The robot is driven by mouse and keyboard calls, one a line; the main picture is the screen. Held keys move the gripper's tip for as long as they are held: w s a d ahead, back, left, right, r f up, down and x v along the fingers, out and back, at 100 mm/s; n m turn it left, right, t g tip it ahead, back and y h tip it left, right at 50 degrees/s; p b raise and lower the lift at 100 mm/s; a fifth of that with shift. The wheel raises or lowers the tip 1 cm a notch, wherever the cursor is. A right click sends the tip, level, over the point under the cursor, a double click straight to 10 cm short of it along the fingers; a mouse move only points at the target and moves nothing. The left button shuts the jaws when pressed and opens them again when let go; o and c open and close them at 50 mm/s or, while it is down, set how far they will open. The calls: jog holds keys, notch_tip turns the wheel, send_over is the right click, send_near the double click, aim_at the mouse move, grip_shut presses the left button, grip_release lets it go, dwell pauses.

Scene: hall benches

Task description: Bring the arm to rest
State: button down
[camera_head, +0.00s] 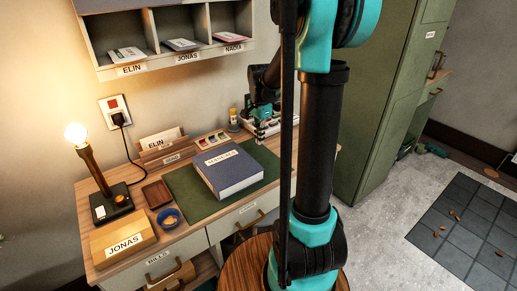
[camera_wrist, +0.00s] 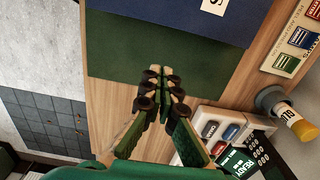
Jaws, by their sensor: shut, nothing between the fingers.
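My gripper (camera_wrist: 160,76) is shut and empty. In the wrist view its fingertips meet over the edge of the green desk mat (camera_wrist: 150,55), with bare wood of the desk (camera_wrist: 112,108) around it. In the head view my gripper (camera_head: 262,112) hangs over the right back part of the desk, beside a white device (camera_head: 268,130). The device also shows in the wrist view (camera_wrist: 207,115), close to my right finger. My arm crosses the head view and hides part of the desk's right end.
A blue binder (camera_head: 228,170) lies on the mat. A yellow-topped bottle (camera_wrist: 298,125) stands by the device. A green cabinet (camera_head: 385,100) rises at right; pale floor is open beyond.

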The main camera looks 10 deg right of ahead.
jog(key=s+n, duration=0.2)
jog(key=s, duration=0.2)
jog(key=s+f+n+t, duration=0.1)
jog(key=s+n, duration=0.2)
jog(key=s, duration=0.1)
jog(key=s+a+n+t, duration=0.1)
jog(key=s+n, duration=0.1)
jog(key=s, duration=0.1)
jog(key=shift+s+f, duration=0.15)
jog(key=shift+s, duration=0.25)
jog(key=s+f+n+t, duration=0.2)
jog(key=s+f+n, duration=0.3)
jog(key=s, duration=0.3)
jog(key=shift+s+a+n, duration=0.25)
jog(key=shift+s+n, duration=0.1)
jog(key=shift+n, duration=0.35)
jog(key=c, duration=2.2)
grip_release()
